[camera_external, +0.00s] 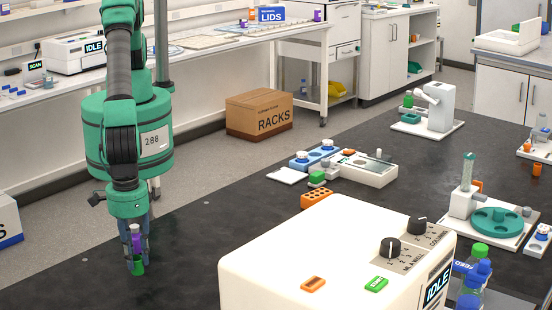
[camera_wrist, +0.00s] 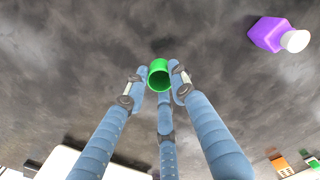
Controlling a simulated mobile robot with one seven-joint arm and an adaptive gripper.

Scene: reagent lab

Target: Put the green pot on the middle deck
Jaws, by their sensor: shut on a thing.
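The green pot (camera_external: 138,268) is at the tips of my gripper (camera_external: 137,258), over the black bench at the left. In the wrist view the green pot (camera_wrist: 159,68) is a small cup with its open mouth toward the camera. My three blue fingers (camera_wrist: 158,88) are shut around it. Whether its base touches the bench is not clear. I cannot tell which is the middle deck.
A purple bottle with a white cap (camera_wrist: 272,34) is close by; it shows behind my fingers in the external view (camera_external: 135,240). A large white machine with knobs (camera_external: 300,240) fills the front. An orange block (camera_external: 317,199) lies beyond it. The bench between is mostly clear.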

